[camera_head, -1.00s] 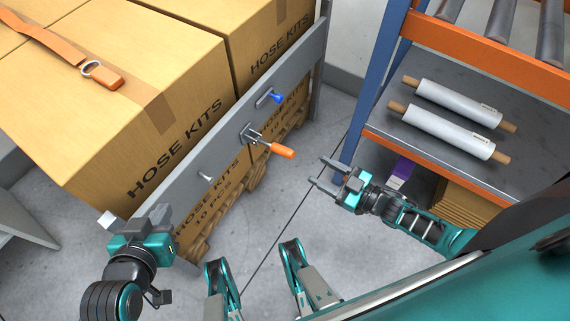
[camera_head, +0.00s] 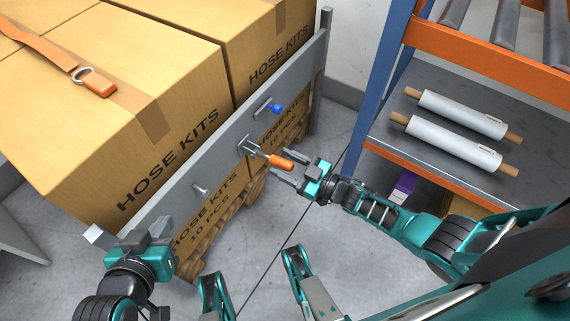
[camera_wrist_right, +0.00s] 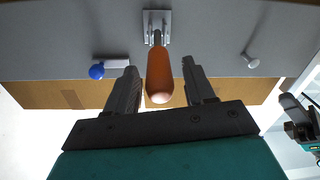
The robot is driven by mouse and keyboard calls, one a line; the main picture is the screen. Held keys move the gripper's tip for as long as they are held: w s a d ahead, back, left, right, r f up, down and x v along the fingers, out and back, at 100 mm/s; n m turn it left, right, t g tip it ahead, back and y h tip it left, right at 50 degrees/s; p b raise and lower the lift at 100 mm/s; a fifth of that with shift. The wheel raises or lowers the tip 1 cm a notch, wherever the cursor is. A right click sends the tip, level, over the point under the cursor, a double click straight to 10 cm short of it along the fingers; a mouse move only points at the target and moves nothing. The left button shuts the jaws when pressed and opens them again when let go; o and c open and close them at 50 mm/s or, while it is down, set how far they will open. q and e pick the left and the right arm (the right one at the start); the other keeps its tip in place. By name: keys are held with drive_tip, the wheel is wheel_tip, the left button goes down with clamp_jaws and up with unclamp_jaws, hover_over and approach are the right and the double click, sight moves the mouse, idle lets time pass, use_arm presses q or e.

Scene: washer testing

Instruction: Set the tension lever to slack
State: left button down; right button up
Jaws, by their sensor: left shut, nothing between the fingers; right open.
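The tension lever has an orange handle (camera_head: 281,162) on a metal bracket fixed to the grey rail (camera_head: 160,203). It points out from the rail toward my right arm. My right gripper (camera_head: 280,168) is open, with its fingers around the handle's end. In the right wrist view the orange handle (camera_wrist_right: 159,75) lies between the two open fingers (camera_wrist_right: 160,88), with gaps on both sides. My left gripper (camera_head: 120,229) is shut and empty at the lower left, near the rail's near end and away from the lever.
A blue knob (camera_head: 274,107) and a small grey peg (camera_head: 201,190) stick out of the rail on either side of the lever. Boxes (camera_head: 130,110) stand behind the rail. A shelf (camera_head: 440,175) with white rolls stands at the right. Open floor lies below.

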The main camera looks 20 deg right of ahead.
drive_tip(key=shift+w+a, duration=0.1)
drive_tip(key=shift+a, duration=0.05)
clamp_jaws()
idle(0.4)
